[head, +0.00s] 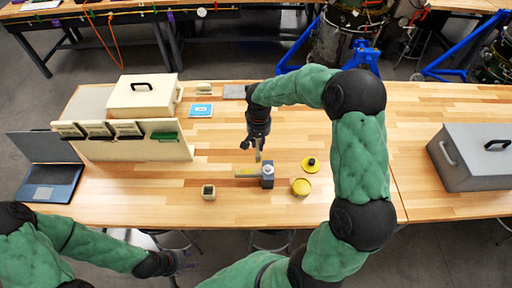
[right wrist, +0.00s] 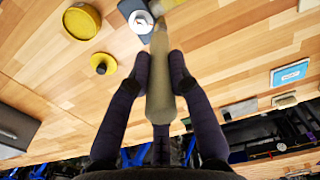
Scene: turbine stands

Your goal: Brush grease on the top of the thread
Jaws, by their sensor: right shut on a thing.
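A grey block (head: 268,182) stands on the wooden table with a pale, round threaded part on its top (head: 268,169). In the right wrist view the threaded part (right wrist: 141,20) is at the top, partly hidden by the brush. My right gripper (head: 256,146) is shut on a brush with a pale wooden handle (right wrist: 160,98), just behind and left of the block. The bristle end (right wrist: 160,32) is close to the thread; I cannot tell whether they touch. A yellow grease tin (head: 301,188) stands to the right, its lid (head: 310,165) beside it. My left gripper (head: 184,262) is at lower left, its fingers unclear.
A small box (head: 208,192) stands left of the block. A cream panel with bins (head: 135,148), a cream case (head: 143,100) and a laptop (head: 45,180) occupy the left. A grey toolbox (head: 477,165) is at far right. The table's front middle is mostly clear.

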